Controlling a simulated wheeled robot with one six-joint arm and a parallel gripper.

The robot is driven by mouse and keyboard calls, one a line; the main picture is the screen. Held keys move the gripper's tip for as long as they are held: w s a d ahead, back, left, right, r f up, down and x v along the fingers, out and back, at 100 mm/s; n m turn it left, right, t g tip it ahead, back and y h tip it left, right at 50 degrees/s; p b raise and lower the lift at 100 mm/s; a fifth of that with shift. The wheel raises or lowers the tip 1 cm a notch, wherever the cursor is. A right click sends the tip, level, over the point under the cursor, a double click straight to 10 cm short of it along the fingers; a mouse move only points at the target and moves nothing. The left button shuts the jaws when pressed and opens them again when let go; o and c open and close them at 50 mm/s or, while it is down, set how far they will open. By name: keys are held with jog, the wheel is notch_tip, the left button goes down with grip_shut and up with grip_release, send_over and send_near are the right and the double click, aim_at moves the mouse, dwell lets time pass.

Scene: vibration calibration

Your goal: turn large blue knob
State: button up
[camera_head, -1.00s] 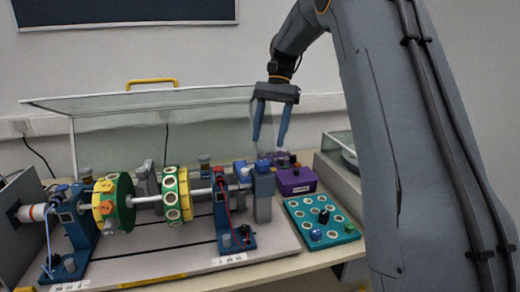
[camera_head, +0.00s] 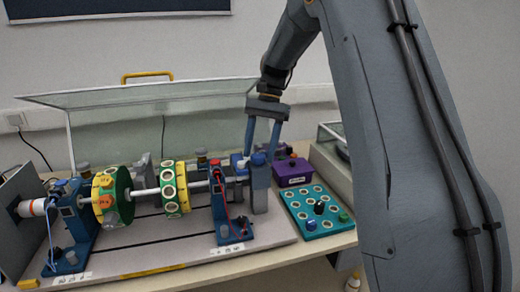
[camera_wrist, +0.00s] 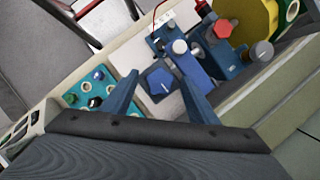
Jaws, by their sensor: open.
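The large blue knob (camera_wrist: 161,81) has a white pointer line and sits on a light plate in the wrist view, between my two fingers. In the head view the blue knob (camera_head: 258,159) tops a grey upright post at the right end of the shaft rig. My gripper (camera_head: 261,152) is open and points down, its fingertips close around the knob's level. In the wrist view my gripper (camera_wrist: 157,78) has one finger on each side of the knob, with gaps visible. Contact cannot be told.
A teal board (camera_head: 295,200) with small knobs and a purple box (camera_head: 293,172) stand to the right. A blue bearing stand (camera_head: 219,200) with a red top and the green-yellow discs (camera_head: 113,195) are to the left. A clear raised cover (camera_head: 110,132) is behind.

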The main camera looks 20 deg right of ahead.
jog(key=c, duration=1.1)
jog(key=shift+r+n, duration=0.1)
jog(key=shift+n, duration=0.2)
jog(key=shift+w+n+h+p, duration=0.1)
jog(key=shift+n+h+p, duration=0.3)
jog(key=shift+n+p, duration=0.45)
jog(key=shift+a+n+g+h+p, duration=0.1)
jog(key=shift+n+g+h+p, duration=0.45)
jog(key=shift+n, duration=1.2)
jog(key=shift+w, duration=0.1)
jog(key=o, duration=1.1)
